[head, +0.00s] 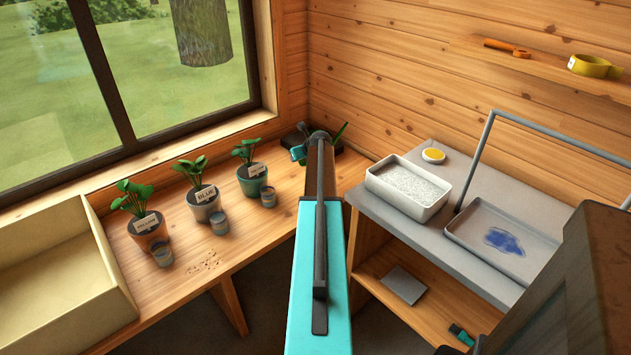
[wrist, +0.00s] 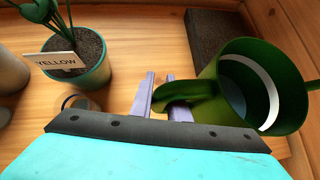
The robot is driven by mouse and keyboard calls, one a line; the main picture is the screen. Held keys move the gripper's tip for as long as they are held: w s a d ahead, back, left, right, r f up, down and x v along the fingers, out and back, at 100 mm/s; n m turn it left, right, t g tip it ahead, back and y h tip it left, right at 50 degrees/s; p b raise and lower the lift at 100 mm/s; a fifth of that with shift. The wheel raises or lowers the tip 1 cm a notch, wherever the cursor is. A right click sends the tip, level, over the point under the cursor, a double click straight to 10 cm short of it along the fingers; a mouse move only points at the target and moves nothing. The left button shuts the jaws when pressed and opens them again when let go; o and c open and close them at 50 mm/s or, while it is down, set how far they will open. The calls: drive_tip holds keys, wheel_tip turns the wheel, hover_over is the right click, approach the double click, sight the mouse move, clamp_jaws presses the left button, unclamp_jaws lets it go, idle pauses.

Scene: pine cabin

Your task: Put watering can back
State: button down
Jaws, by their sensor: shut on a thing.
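The green watering can (wrist: 262,88) is on the right in the wrist view, its round open top facing the camera. My gripper (wrist: 162,95) is shut on its curved handle, with a purple finger on each side. A dark rectangular pad (wrist: 217,38) lies on the wooden bench directly behind the can. I cannot tell whether the can's base touches the pad or the bench. In the head view my arm hides most of the can; only a green piece (head: 341,132) shows at the bench's far corner.
A teal pot labelled YELLOW (wrist: 93,72) stands left of my gripper, with a small cup (wrist: 78,102) near it. Two more potted plants (head: 203,201) line the window side. A cream box (head: 60,275) is far left. A grey shelf (head: 447,190) with a white tray stands right.

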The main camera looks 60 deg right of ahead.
drive_tip(key=shift+f, duration=3)
drive_tip(key=shift+f, duration=1.85)
drive_tip(key=shift+f, duration=0.1)
drive_tip(key=c, duration=1.7)
unclamp_jaws()
drive_tip(key=v, duration=1.2)
drive_tip(key=shift+r, duration=0.2)
